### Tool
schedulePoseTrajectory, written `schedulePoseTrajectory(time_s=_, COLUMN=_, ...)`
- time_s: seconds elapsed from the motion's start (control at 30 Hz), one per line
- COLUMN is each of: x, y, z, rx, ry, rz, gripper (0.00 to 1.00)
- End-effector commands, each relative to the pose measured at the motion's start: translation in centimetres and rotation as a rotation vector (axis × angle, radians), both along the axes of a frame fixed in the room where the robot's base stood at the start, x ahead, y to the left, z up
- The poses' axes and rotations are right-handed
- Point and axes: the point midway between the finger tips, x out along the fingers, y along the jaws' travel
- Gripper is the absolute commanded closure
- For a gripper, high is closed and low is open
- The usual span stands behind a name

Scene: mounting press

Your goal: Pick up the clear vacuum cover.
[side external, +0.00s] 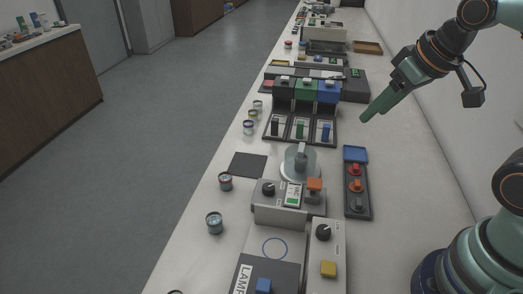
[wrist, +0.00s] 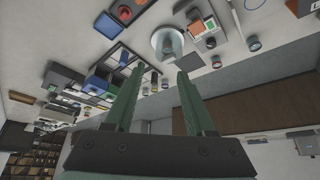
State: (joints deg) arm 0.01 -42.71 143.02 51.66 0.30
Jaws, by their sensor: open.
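The clear vacuum cover (side external: 300,161) is a see-through dome on a round pale base on the bench, with a grey shape showing inside it. It also shows near the top middle of the wrist view (wrist: 168,42). My gripper (side external: 364,118) is raised above the bench, to the upper right of the cover in the side view, well apart from it. In the wrist view its two green fingers (wrist: 161,69) are spread apart with nothing between them.
A grey control box (side external: 280,213) with a dark knob and an orange-topped part stands close in front of the cover. A rack with black, green and blue blocks (side external: 305,90) stands behind. A dark mat (side external: 248,165) lies left.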

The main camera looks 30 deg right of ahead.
Motion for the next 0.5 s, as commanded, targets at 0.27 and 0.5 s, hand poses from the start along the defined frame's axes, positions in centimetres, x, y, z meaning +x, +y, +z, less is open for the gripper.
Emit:
schedulePoseTrajectory(time_s=0.27, x=3.1, y=0.5, z=0.9, rx=0.074, ry=0.104, rz=-0.143, gripper=0.45)
schedulePoseTrajectory(time_s=0.5, x=8.0, y=1.3, z=0.5, rx=0.150, ry=0.240, rz=-0.363, gripper=0.45)
